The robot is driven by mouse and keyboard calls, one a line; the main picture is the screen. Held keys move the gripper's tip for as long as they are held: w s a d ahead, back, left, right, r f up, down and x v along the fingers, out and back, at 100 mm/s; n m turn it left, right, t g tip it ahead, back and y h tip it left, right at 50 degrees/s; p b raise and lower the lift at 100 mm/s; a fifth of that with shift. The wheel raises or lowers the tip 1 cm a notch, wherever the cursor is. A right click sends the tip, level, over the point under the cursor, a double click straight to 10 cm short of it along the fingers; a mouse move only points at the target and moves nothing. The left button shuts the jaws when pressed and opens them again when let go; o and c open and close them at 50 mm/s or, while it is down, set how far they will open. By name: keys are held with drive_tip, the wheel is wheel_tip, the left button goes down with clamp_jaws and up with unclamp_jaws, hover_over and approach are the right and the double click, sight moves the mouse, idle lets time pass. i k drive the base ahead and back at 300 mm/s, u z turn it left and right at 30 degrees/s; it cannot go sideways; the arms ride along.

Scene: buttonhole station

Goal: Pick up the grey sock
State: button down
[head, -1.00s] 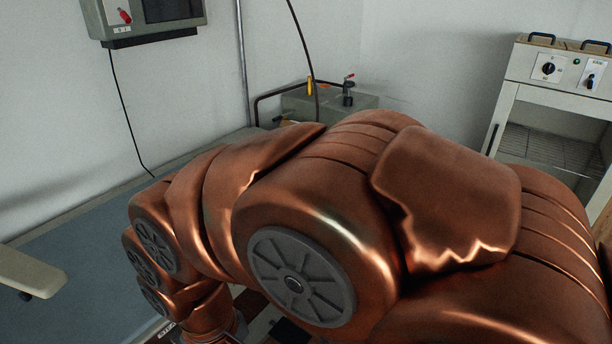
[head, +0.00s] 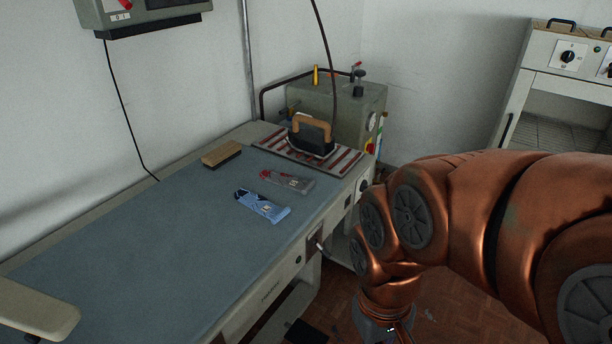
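The grey sock (head: 287,181) lies flat on the blue-grey pressing table, near its right end. It has a red patch at its left end and a small pale label. A blue sock (head: 262,206) lies just in front of it, apart from it. My arm is bent down to the right of the table, over the floor. Its wrist reaches the bottom edge of the head view, and my gripper's fingers are out of the picture. Nothing touches the grey sock.
An iron (head: 312,138) stands on a striped rest (head: 275,144) behind the socks. A wooden brush (head: 222,154) lies behind left. A grey boiler unit (head: 348,105) stands beyond the table. A pale padded arm (head: 35,310) juts over the near left. The table's middle is bare.

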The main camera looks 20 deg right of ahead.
sight(285, 180)
drive_tip(key=u, duration=1.85)
drive_tip(key=k, duration=0.8)
drive_tip(key=z, duration=0.9)
drive_tip(key=i, duration=0.55)
drive_tip(key=z, duration=0.05)
